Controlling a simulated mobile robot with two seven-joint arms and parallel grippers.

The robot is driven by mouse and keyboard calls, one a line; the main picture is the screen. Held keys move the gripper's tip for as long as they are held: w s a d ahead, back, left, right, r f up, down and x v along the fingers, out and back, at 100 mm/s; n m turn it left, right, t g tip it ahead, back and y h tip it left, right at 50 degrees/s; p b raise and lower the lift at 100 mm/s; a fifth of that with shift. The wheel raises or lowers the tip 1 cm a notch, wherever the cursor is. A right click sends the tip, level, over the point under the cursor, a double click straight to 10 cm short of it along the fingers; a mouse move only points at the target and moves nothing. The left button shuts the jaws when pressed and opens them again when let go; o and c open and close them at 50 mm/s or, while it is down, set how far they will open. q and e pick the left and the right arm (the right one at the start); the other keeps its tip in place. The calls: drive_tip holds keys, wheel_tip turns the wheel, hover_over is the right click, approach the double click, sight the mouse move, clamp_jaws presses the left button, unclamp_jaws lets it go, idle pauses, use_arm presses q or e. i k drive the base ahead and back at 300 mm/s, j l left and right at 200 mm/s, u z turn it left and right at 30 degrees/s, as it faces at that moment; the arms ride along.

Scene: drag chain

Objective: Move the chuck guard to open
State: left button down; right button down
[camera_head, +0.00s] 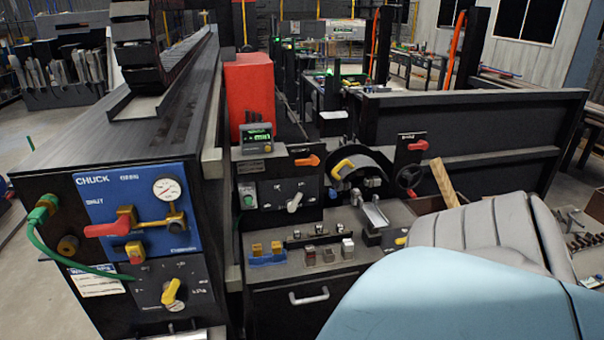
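What looks like the chuck guard (366,160), a dark curved cover, sits on the small lathe-like machine in the middle of the head view. A yellow curved grip (342,168) shows at its left side. I cannot tell clearly whether the guard is down over the chuck or raised. Neither of my grippers shows in this view. A large pale blue and grey shape, apparently part of my own arm, fills the lower right and hides part of the bench.
Left of the machine is a blue panel (140,207) marked CHUCK with a red lever (108,228). A red box (249,92) stands behind a small green display (257,138). A black handwheel (409,176) is right of the guard. Small blocks (322,254) lie on the bench front.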

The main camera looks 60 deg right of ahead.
sight(344, 168)
drive_tip(key=z, duration=2.25)
